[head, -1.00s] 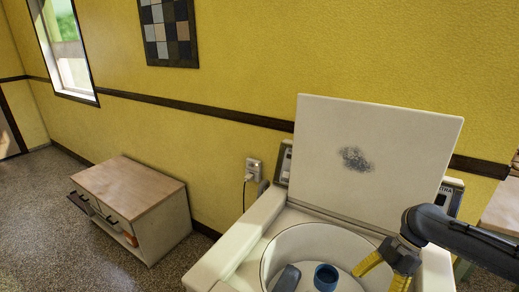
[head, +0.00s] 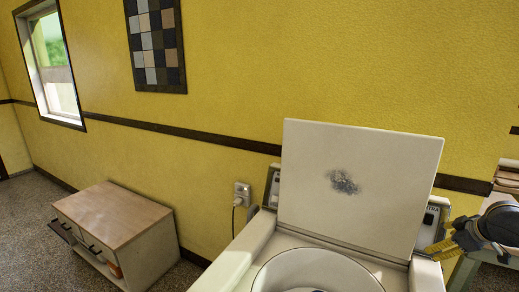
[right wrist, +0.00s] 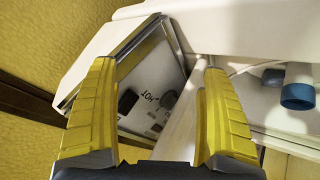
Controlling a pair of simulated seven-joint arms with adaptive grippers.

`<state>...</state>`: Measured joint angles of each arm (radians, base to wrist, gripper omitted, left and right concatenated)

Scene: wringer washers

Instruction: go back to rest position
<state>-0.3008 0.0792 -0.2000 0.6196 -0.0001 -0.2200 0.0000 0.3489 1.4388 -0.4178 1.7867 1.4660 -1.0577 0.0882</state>
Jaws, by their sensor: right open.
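The white washer (head: 240,255) stands at the lower middle of the head view. Its lid (head: 360,185) is up, with a grey smudge on it. The round tub (head: 318,272) is partly cut off by the bottom edge. My right gripper (head: 436,248) is at the washer's right rear corner, beside the raised lid. In the right wrist view the yellow fingers (right wrist: 155,100) are spread apart and empty, in front of a control panel (right wrist: 150,95). A blue cup-like item (right wrist: 298,92) and a dark grey item (right wrist: 272,77) show at the right there. My left gripper is not in view.
A low wooden-topped cabinet (head: 115,215) stands at the left with a drawer partly open. An outlet with a plug (head: 241,195) is on the yellow wall behind the washer. A table (head: 478,265) is at the right edge.

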